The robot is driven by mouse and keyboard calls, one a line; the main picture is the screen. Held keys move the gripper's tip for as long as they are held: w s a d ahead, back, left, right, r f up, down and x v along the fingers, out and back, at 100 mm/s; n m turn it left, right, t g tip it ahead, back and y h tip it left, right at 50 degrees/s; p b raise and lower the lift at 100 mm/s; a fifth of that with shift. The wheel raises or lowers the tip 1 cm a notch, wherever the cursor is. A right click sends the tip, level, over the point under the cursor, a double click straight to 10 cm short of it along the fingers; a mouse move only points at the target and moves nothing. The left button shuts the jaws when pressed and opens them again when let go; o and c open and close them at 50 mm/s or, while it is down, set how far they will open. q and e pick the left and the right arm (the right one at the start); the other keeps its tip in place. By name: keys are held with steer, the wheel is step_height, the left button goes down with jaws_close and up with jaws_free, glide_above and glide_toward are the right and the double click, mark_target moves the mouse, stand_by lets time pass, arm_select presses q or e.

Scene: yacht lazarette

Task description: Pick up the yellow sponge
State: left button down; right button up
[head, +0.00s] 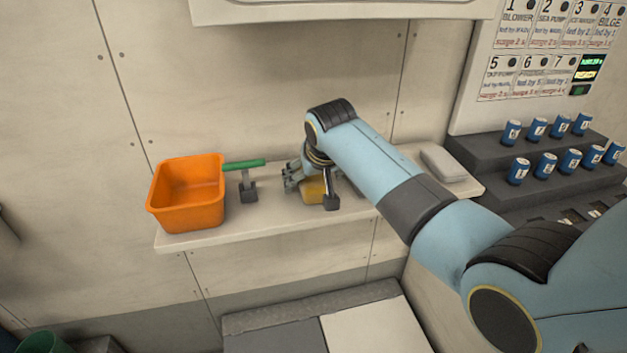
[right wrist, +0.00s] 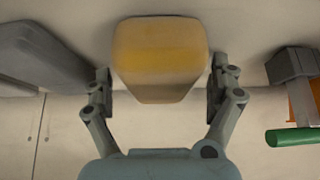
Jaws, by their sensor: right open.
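The yellow sponge (head: 313,190) lies on the narrow wall shelf (head: 262,226), partly hidden behind my right gripper (head: 312,190) in the head view. In the right wrist view the sponge (right wrist: 160,58) is between the two fingers of my right gripper (right wrist: 162,90). The fingers are open, one on each side of it. A gap shows at the left finger; the right finger is very close to the sponge's side, and I cannot tell whether it touches. My left gripper is not in view.
An orange bin (head: 187,193) stands at the shelf's left end. A green-handled tool (head: 245,165) with a grey block is between bin and sponge. A pale grey block (head: 443,164) lies to the right. Blue cylinders (head: 545,166) stand on dark steps at the far right.

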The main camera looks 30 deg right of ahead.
steer(key=shift+c, duration=0.5)
steer(key=c, duration=0.9)
steer(key=shift+c, duration=0.2)
steer(key=shift+r, duration=0.1)
steer(key=r, duration=0.4)
steer(key=shift+s+d+r+b, duration=0.1)
steer(key=shift+s+d+b, duration=0.05)
steer(key=shift+d+b, duration=0.2)
steer(key=s+d+r+b, duration=0.1)
steer(key=s+d+r, duration=0.5)
steer(key=d, duration=0.3)
steer(key=shift+r, duration=0.35)
